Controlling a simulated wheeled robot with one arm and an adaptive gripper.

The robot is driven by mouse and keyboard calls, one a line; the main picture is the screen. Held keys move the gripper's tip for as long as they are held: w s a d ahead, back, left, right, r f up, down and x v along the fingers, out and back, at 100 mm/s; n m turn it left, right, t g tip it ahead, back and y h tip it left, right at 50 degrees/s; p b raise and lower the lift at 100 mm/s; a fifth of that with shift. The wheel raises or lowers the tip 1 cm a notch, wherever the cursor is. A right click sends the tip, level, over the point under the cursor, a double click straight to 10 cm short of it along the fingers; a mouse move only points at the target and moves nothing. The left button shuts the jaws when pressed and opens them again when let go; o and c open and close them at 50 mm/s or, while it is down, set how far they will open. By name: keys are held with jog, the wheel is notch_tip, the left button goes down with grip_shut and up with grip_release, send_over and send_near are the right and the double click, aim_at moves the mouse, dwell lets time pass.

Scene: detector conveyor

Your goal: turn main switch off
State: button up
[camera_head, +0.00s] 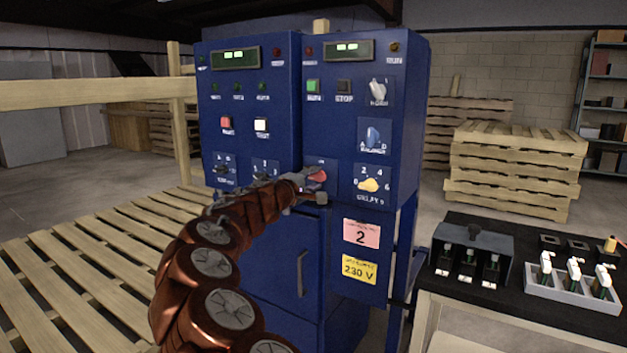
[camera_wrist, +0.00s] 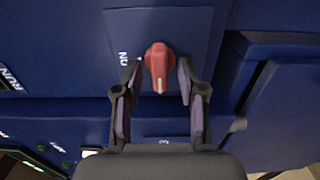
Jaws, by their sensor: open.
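The main switch is a red rotary knob (camera_head: 318,176) low on the blue control cabinet (camera_head: 411,120), on the left of the right-hand panel. In the wrist view the red knob (camera_wrist: 158,62) has a white mark at its lower end, and its plate shows lettering at the left. My gripper (camera_wrist: 158,76) is open, with one finger on each side of the knob and small gaps visible. In the head view my gripper (camera_head: 304,187) is at the knob and covers part of it and its plate.
A yellow selector (camera_head: 369,185) sits just right of the red knob, with a blue selector (camera_head: 373,137) above it. A cabinet door handle (camera_head: 301,274) is below. A black-topped table (camera_head: 470,299) with switch parts stands at the right. A wooden pallet (camera_head: 70,270) is at the left.

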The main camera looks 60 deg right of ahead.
jog(key=a, duration=1.1)
jog(key=shift+s+a, duration=0.25)
jog(key=shift+a, duration=0.15)
dwell(0.3)
